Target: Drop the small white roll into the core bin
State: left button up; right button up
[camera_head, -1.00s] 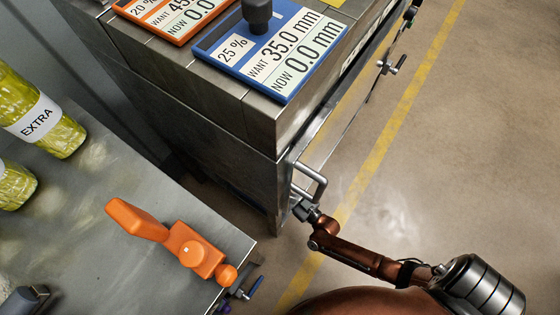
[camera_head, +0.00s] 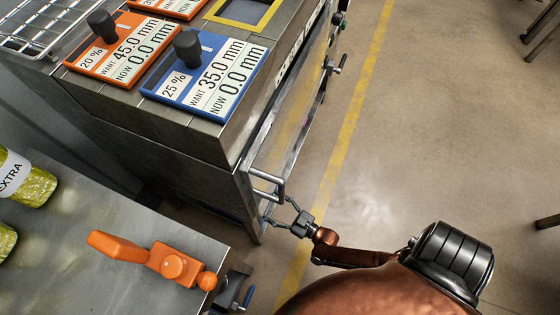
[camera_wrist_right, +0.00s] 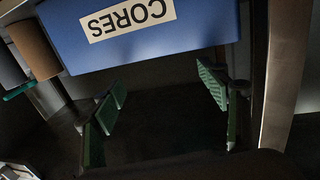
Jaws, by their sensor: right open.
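The small white roll does not show in either view. The core bin (camera_wrist_right: 205,22) is blue, with an upside-down CORES label, at the top of the right wrist view. My right gripper (camera_wrist_right: 162,84) is open, with green-padded fingers apart and nothing seen between them, just below the bin in that view. In the head view my right gripper (camera_head: 279,210) is beside the metal bar handle (camera_head: 268,184) at the lower corner of the steel machine (camera_head: 190,165); I cannot tell whether they touch. My left gripper is not in view.
A steel table (camera_head: 85,225) at lower left carries an orange tool (camera_head: 165,262) and yellow-green EXTRA rolls (camera_head: 28,186). A blue display plate (camera_head: 205,85) and an orange one (camera_head: 125,45) lie on the machine. The floor at right is mostly clear.

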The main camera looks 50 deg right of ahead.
jog(key=s+a+f+g+y, duration=0.15)
jog(key=s+a+g, duration=0.4)
jog(key=s, duration=0.85)
jog(key=s+d+r+g, duration=0.1)
jog(key=s+g, duration=0.1)
jog(key=s, duration=0.5)
jog(key=s+d+r+m+g+h, duration=0.1)
jog(key=s+r+g, duration=0.1)
jog(key=s, duration=0.6)
jog(key=shift+g, duration=0.85)
jog(key=shift+h, duration=0.25)
